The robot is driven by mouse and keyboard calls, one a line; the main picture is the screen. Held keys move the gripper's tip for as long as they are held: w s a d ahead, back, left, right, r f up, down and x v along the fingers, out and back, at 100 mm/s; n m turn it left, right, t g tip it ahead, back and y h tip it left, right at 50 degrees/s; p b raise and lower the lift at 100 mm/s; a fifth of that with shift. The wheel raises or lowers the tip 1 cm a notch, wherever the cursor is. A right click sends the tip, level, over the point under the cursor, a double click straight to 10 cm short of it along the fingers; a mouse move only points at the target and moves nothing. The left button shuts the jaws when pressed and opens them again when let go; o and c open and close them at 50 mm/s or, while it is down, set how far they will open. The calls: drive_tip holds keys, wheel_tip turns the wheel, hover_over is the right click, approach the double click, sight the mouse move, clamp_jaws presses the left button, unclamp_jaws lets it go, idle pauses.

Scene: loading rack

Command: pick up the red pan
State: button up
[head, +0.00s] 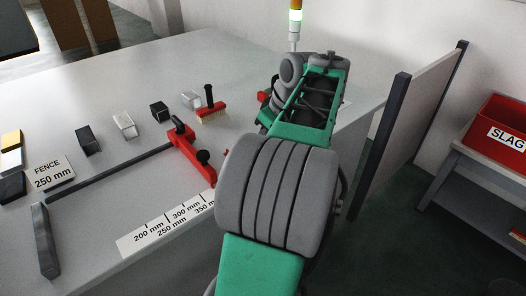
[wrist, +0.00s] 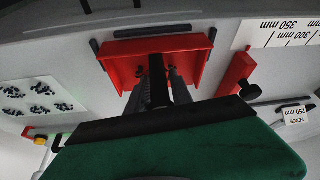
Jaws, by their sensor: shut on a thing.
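The red pan (wrist: 127,66) shows in the wrist view, wide and shallow, with a dark handle rising between my fingers. My gripper (wrist: 165,82) is shut on this handle. In the head view my arm hides most of the pan; a small red part (head: 264,98) shows left of the green wrist, and I cannot be sure it is the pan. My fingertips are hidden in the head view. Whether the pan touches the table or hangs just above it, I cannot tell.
A red fence stop (head: 188,152) with black knobs lies nearer, beside the printed scale (head: 165,229). Several small blocks lie further left. A partition (head: 397,130) and a red SLAG bin (head: 500,125) are at right.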

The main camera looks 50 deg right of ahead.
clamp_jaws()
idle(0.9)
